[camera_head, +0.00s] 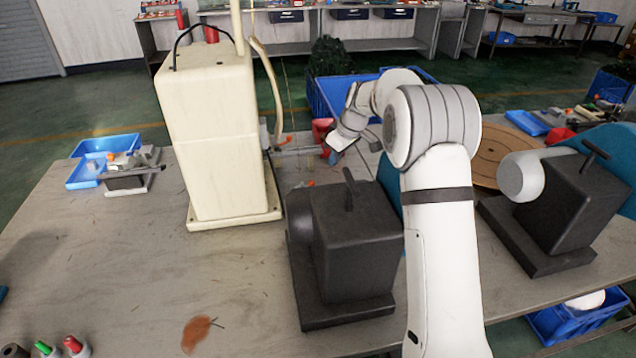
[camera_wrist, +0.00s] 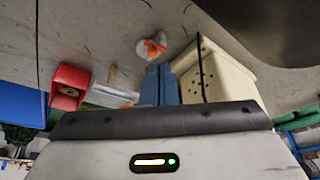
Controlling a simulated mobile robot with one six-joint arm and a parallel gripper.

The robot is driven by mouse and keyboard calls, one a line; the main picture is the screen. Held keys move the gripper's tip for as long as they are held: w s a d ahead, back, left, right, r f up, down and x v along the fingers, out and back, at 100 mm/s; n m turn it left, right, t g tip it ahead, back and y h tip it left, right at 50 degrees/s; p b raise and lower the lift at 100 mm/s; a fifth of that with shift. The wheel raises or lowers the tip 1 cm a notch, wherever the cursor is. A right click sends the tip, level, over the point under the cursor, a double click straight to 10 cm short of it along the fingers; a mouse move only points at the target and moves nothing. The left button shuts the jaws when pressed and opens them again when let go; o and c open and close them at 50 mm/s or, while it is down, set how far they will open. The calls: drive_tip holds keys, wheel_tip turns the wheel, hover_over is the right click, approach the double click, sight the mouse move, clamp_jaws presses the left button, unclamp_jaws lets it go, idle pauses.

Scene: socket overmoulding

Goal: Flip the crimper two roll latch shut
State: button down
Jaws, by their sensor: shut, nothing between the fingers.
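Two dark box-shaped machines with T-shaped bars on top stand on the table: one in the middle (camera_head: 355,245) and one at the right (camera_head: 570,205). I cannot tell which is crimper two. The middle one's bar (camera_head: 349,188) stands upright; the right one's bar (camera_head: 594,153) is tilted. I cannot make out a roll latch for certain. My gripper (camera_head: 334,152) is beyond the middle machine, apart from both bars. In the wrist view its blue fingers (camera_wrist: 159,72) are together, shut and empty. An orange-and-white part (camera_wrist: 152,47) shows just past the fingertips.
A tall cream machine (camera_head: 215,140) stands left of my gripper. A red part (camera_head: 322,130) is close to the gripper. A round wooden board (camera_head: 495,150) lies behind the right machine. Blue trays (camera_head: 105,146) sit at the left. The table's front left is mostly clear.

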drive_tip(key=w+f, duration=0.1)
drive_tip(key=f, duration=0.1)
drive_tip(key=w+a+f, duration=0.1)
drive_tip(key=w+f, duration=0.1)
drive_tip(key=shift+w+a, duration=0.1)
drive_tip(key=shift+w, duration=0.05)
drive_tip(key=p+x, duration=0.1)
drive_tip(key=x, duration=0.9)
drive_tip(key=shift+p, duration=0.3)
